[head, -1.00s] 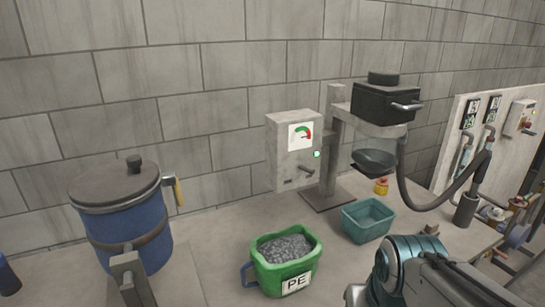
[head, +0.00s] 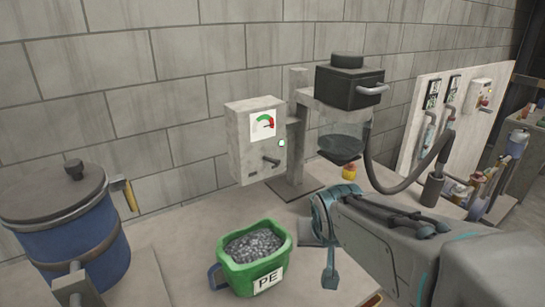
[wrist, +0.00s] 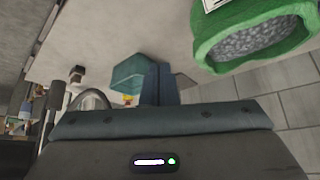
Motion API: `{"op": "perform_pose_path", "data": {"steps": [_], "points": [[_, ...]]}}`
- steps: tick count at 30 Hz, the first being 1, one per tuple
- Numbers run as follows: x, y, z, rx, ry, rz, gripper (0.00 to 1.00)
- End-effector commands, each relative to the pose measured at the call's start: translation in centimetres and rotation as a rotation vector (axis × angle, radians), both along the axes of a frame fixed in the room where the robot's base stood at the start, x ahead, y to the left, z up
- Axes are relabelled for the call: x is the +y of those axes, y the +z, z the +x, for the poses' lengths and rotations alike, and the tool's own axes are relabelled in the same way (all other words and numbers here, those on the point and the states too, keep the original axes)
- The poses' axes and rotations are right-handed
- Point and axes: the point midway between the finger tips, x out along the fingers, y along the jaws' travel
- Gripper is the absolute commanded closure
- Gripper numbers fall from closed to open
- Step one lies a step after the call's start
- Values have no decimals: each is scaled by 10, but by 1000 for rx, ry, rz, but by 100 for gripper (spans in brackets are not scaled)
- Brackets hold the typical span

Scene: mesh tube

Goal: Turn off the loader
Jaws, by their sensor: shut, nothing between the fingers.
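The loader is a black-topped unit (head: 349,85) with a clear hopper (head: 342,142) on a grey post. A grey control box (head: 240,150) beside it carries a red-green gauge (head: 263,125), a lit green lamp (head: 282,143) and a small lever (head: 271,161). My gripper (head: 328,275) is shut and empty, low in front of the box and right of the green bucket. Its fingers also show in the wrist view (wrist: 160,85), shut together. The control box is not visible in the wrist view.
A green bucket of grey pellets marked PE (head: 254,255) stands at the table front. A blue lidded drum (head: 70,235) is at left. A hose (head: 400,188) runs right from the loader.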

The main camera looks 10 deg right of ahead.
Motion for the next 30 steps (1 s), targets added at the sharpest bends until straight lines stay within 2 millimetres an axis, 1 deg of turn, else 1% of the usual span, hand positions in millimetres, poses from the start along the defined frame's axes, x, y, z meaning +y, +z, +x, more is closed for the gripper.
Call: {"op": "perform_pose_path", "data": {"steps": [1,2,3,5,6,9,12,15,18,21,24,27,30], "points": [[-13,0,26,-76,-44,-1,100],[-19,3,40,-128,-67,3,100],[-27,8,60,-198,-92,10,100],[-37,14,87,-299,-120,30,100],[-43,18,104,-365,-133,48,100],[-55,29,144,-523,-145,116,100],[-62,37,177,-664,-133,212,100],[-65,43,204,-782,-98,336,100],[-66,45,223,-871,-46,486,100],[-65,44,235,-928,19,653,100],[-63,42,238,-950,83,816,100],[-61,39,236,-950,136,953,100],[-61,37,232,-942,172,1050,100]]}}
